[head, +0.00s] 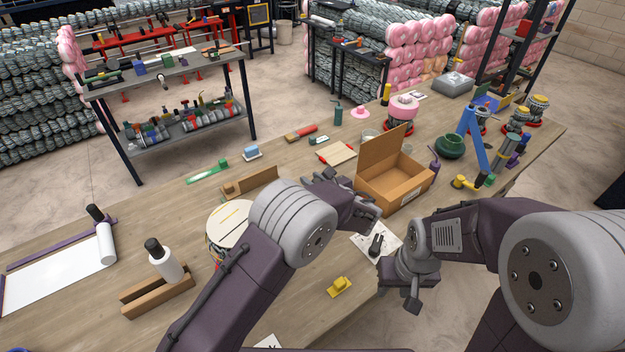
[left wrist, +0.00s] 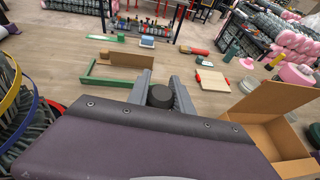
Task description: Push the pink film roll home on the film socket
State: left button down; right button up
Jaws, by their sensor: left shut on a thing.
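A pink roll (head: 403,106) sits on a red-and-dark base (head: 402,125) at the back right of the bench. It also shows at the right of the left wrist view (left wrist: 296,74). I cannot tell whether it is fully seated, or whether that base is the film socket. My left gripper (head: 350,194) is well in front of the roll, near the open cardboard box. In the left wrist view its jaws (left wrist: 160,88) are shut on a dark round-topped thing (left wrist: 160,97). My right gripper (head: 396,284) points down near the bench's front edge; its jaws are unclear.
The open cardboard box (head: 394,190) stands between my left gripper and the pink roll. A blue angled stand (head: 474,140) and a green bowl (head: 449,146) are right of the box. A small pink disc (head: 360,113) lies left of the roll.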

pick_arm(q)
jog(key=shift+f+b, duration=0.8)
jog(key=shift+f, duration=0.3)
jog(key=c, duration=1.1)
grip_release()
jog(key=shift+r, duration=0.1)
jog(key=shift+o, duration=0.2)
